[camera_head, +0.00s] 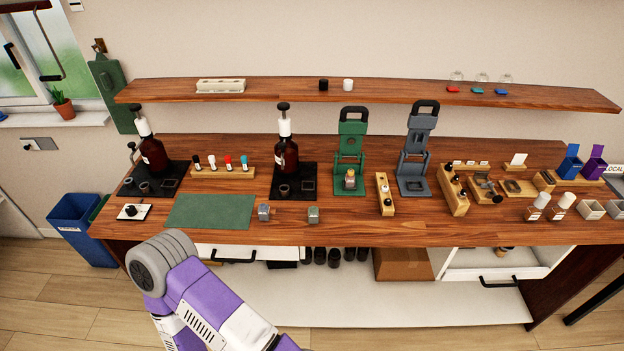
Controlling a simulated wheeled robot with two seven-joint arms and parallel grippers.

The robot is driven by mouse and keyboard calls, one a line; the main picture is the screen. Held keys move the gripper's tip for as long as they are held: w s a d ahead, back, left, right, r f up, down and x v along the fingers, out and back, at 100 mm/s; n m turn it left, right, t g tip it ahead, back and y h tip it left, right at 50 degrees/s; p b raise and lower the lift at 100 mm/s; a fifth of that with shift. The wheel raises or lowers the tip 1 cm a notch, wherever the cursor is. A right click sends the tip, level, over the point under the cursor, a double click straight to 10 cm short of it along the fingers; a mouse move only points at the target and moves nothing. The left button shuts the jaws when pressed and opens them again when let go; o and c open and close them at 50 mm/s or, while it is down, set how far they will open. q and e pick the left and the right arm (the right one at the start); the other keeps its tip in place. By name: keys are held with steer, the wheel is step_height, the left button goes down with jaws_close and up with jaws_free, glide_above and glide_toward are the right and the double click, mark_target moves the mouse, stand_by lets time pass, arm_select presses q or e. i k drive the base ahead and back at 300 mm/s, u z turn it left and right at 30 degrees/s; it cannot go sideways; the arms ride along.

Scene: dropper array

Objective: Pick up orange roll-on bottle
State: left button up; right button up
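No bottle can be made out for certain as the orange roll-on bottle. A small grey piece with a yellowish top (350,181) sits on the base of the green press (351,150). A purple and white arm of mine shows at the bottom left, in front of the table. Neither gripper shows.
A wooden rack (222,173) holds several small capped pieces. Two dark pump bottles (154,155) (286,155) stand on black mats. A grey press (415,150), wooden holders (453,192) and a high shelf (400,90) are behind. The table's front strip is mostly clear.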

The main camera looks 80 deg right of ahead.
mark_target(350, 181)
steer(key=k, duration=1.3)
steer(key=z, duration=1.3)
